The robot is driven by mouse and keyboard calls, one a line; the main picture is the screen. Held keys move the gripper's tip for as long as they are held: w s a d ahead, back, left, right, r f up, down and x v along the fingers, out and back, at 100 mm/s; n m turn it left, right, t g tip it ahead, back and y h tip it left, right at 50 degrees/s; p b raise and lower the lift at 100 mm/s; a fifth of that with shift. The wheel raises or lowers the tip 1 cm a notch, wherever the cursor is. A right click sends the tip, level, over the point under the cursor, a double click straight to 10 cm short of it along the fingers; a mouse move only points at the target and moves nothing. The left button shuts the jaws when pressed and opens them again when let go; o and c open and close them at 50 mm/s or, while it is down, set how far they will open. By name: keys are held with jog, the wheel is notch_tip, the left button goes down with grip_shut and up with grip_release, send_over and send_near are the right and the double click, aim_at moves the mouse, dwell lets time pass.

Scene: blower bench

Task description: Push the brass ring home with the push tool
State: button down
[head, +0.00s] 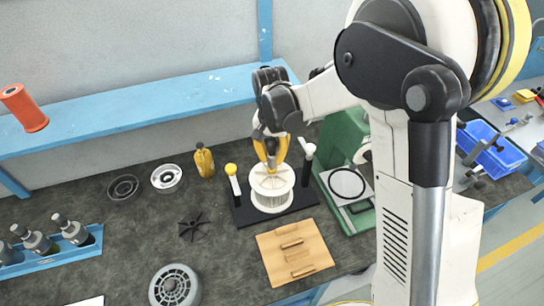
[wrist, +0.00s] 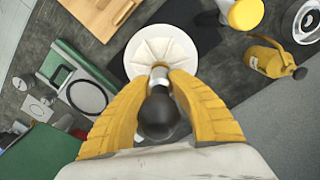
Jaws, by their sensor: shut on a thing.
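My gripper (head: 270,152) has yellow fingers and points down over the white ribbed round housing (head: 272,190). The fingers are shut on the push tool (wrist: 158,115), which has a dark rounded handle and a pale metal shaft. In the wrist view the shaft's far end lines up with the centre of the white housing (wrist: 150,45). A small brass-coloured spot shows there, but I cannot clearly make out the brass ring. The tool's end and the fingers hide the hub, so I cannot tell whether they touch.
The housing stands on a black base (head: 243,218) between a yellow-topped post (head: 232,170) and a white-topped one (head: 308,150). A green machine (head: 345,135) stands right, a wooden board (head: 295,253) in front, a yellow bottle (head: 204,161) and black impeller (head: 193,226) left.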

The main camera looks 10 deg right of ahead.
aim_at(272, 138)
jog(key=shift+f+b, duration=0.65)
jog(key=shift+f, duration=0.15)
dwell(0.5)
jog(key=shift+r, duration=0.15)
dwell(0.4)
jog(key=shift+r+p, duration=2.25)
jog(key=shift+r, duration=1.15)
